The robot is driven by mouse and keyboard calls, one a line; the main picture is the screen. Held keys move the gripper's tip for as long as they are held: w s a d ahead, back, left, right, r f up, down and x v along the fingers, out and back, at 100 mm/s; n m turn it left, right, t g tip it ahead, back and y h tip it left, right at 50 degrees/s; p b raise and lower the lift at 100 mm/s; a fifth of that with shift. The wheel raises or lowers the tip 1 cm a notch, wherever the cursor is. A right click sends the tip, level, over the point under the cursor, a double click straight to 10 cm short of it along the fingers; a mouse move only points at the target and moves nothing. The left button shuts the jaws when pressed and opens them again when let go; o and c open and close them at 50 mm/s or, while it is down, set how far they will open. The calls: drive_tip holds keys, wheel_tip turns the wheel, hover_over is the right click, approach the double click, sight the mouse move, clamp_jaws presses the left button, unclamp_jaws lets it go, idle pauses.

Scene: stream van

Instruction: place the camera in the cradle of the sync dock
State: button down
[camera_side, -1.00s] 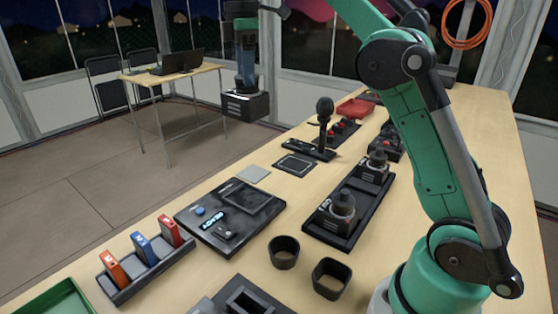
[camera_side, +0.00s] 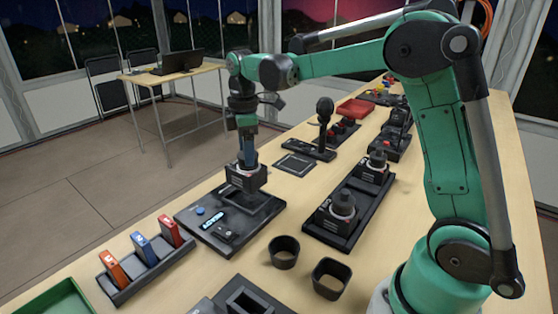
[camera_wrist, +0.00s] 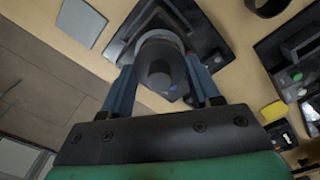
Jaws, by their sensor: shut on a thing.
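The camera (camera_side: 246,180), a dark block with pale markings and a round barrel, is held upright by my gripper (camera_side: 247,160). It is over the back part of the black sync dock (camera_side: 205,226), around the square cradle (camera_side: 262,205). I cannot tell whether its base touches the dock. The dock has a blue knob and a lit display. In the wrist view the camera's barrel (camera_wrist: 160,68) is between the two blue fingers of my gripper (camera_wrist: 160,62), which hide part of what lies below.
A rack of coloured cards (camera_side: 150,262) stands left of the dock. Two black cups (camera_side: 284,255) stand right of it, with a tray (camera_side: 318,236) holding similar cameras behind them. A flat dark pad (camera_side: 295,164) and an upright black stick (camera_side: 324,118) are farther back.

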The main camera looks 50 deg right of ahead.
drive_tip(key=shift+f, duration=2.2)
drive_tip(key=shift+c, duration=1)
unclamp_jaws()
drive_tip(key=shift+f, duration=0.15)
wheel_tip(320, 180, up, 12)
drive_tip(key=shift+f, duration=0.2)
drive_tip(key=shift+s+a+r, duration=0.1)
drive_tip(key=shift+r, duration=0.3)
drive_tip(key=s+a+f+m+t, duration=0.3)
drive_tip(key=s+m, duration=0.2)
drive_tip(key=s, duration=0.1)
drive_tip(key=s+a+f+m+t, duration=0.3)
drive_tip(key=s+m+t, duration=0.1)
drive_tip(key=s+m, duration=0.1)
drive_tip(key=shift+s+a+f+m, duration=0.3)
drive_tip(key=shift+s+f+m, duration=0.1)
drive_tip(key=shift+s, duration=0.2)
